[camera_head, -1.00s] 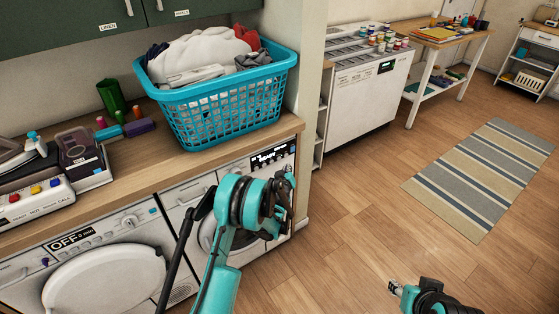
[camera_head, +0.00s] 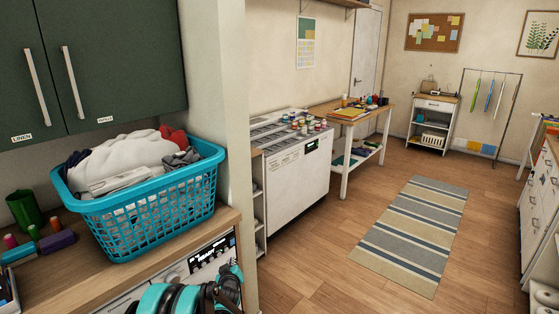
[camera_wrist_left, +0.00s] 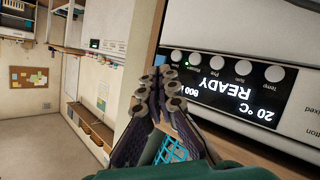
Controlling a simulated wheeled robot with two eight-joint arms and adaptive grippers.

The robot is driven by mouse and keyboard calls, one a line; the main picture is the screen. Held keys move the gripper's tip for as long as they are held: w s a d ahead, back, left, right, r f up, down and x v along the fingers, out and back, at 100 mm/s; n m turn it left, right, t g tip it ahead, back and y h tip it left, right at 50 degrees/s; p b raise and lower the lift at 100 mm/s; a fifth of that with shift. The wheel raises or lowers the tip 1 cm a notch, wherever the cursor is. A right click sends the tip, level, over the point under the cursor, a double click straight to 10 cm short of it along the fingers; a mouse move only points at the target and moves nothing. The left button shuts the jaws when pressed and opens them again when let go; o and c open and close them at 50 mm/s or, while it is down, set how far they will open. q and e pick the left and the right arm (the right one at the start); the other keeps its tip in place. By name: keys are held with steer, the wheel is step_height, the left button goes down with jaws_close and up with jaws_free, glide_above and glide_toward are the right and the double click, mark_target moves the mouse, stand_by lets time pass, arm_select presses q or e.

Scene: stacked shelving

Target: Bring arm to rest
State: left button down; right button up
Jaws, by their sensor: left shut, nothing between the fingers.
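My left arm shows at the bottom of the head view, in front of the washing machine's panel (camera_head: 210,258). My left gripper (camera_head: 236,275) is partly cut off there. In the left wrist view, its dark fingers (camera_wrist_left: 160,88) are together and empty. The machine's lit display (camera_wrist_left: 235,100), reading READY and 20 °C, is close beside the fingers in that view. My right gripper is not in view.
A turquoise laundry basket (camera_head: 150,215) full of clothes stands on the wooden counter (camera_head: 65,285). Green cabinets (camera_head: 110,60) hang above. A white unit (camera_head: 295,175) stands beyond the wall. Open floor and a striped rug (camera_head: 415,235) lie to the right.

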arm_select(q)
steer(key=s+r+m+g, duration=0.3)
steer(key=s+r, duration=1.2)
steer(key=s, duration=0.2)
steer(key=s+d+m+g+h, duration=0.1)
steer(key=s+d+m+g, duration=0.1)
steer(key=s, duration=1.1)
steer(key=s+d+f+m+g+h, duration=0.1)
steer(key=s+d, duration=0.1)
steer(key=s, duration=1.2)
steer(key=shift+s+f+m+g, duration=0.15)
steer(key=shift+f+m+g, duration=0.15)
steer(key=shift+m+g, duration=0.1)
